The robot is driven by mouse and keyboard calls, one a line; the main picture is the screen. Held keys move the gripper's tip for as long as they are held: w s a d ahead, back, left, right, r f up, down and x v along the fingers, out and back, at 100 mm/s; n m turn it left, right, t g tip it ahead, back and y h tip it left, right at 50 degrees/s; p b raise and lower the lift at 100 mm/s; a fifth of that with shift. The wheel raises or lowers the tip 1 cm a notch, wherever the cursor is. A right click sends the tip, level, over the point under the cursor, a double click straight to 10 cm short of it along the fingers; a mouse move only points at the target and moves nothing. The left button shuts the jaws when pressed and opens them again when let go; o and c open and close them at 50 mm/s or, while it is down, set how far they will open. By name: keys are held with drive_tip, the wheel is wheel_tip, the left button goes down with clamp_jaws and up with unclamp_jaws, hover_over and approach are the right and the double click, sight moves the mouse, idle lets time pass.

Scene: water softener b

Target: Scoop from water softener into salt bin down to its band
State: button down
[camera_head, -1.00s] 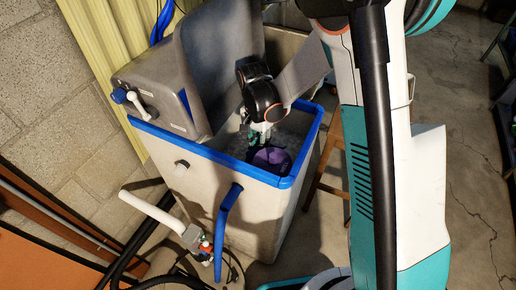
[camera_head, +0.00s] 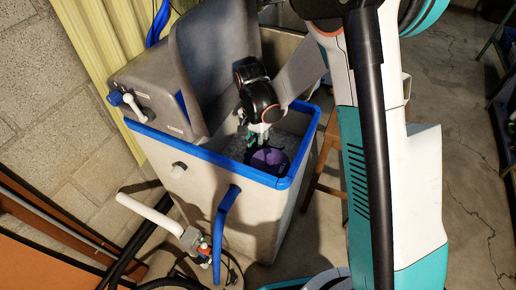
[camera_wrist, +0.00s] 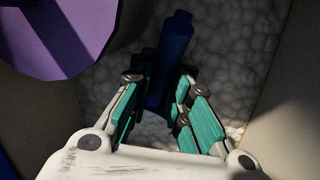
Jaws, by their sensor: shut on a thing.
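The water softener (camera_head: 187,160) is a pale tank with a blue rim and a raised grey lid (camera_head: 215,65). Its top is open, and pale pebbly salt (camera_wrist: 235,50) lies inside. My gripper (camera_head: 258,138) reaches down inside the tank. In the wrist view my gripper (camera_wrist: 160,95) is shut on a dark blue handle (camera_wrist: 172,60), which seems to be the scoop's. The scoop's bowl cannot be made out. A purple round thing (camera_wrist: 62,35) is close on the left; it also shows in the tank in the head view (camera_head: 268,160). I cannot identify the salt bin or its band.
The tank walls stand close around my gripper. A blue overflow pipe (camera_head: 226,220) and a white pipe with a valve (camera_head: 150,213) stick out in front. A wooden stool (camera_head: 330,180) is right of the tank. Concrete floor (camera_head: 460,150) is clear at the right.

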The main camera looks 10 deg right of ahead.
drive_tip(key=shift+r, duration=0.1)
drive_tip(key=shift+s+p+v, duration=0.15)
drive_tip(key=shift+p+v, duration=0.3)
drive_tip(key=shift+v, duration=0.25)
drive_tip(key=shift+s+p+v, duration=0.15)
drive_tip(key=shift+p+v, duration=0.25)
drive_tip(key=shift+v, duration=0.3)
drive_tip(key=shift+r, duration=0.15)
drive_tip(key=s+p+v, duration=0.2)
drive_tip(key=p+v, duration=0.3)
drive_tip(key=v, duration=0.4)
drive_tip(key=s+d+r+p+v, duration=0.1)
drive_tip(key=p+v, duration=0.5)
drive_tip(key=v, duration=0.3)
drive_tip(key=shift+s+p, duration=0.3)
drive_tip(key=shift+s, duration=0.05)
drive_tip(key=t+h+b, duration=0.1)
drive_tip(key=t+h, duration=0.1)
drive_tip(key=t+h+b, duration=0.1)
drive_tip(key=h, duration=0.1)
drive_tip(key=shift+d+r+m+t, duration=0.1)
drive_tip(key=shift+d+m+t, duration=0.2)
drive_tip(key=shift+d+t, duration=0.1)
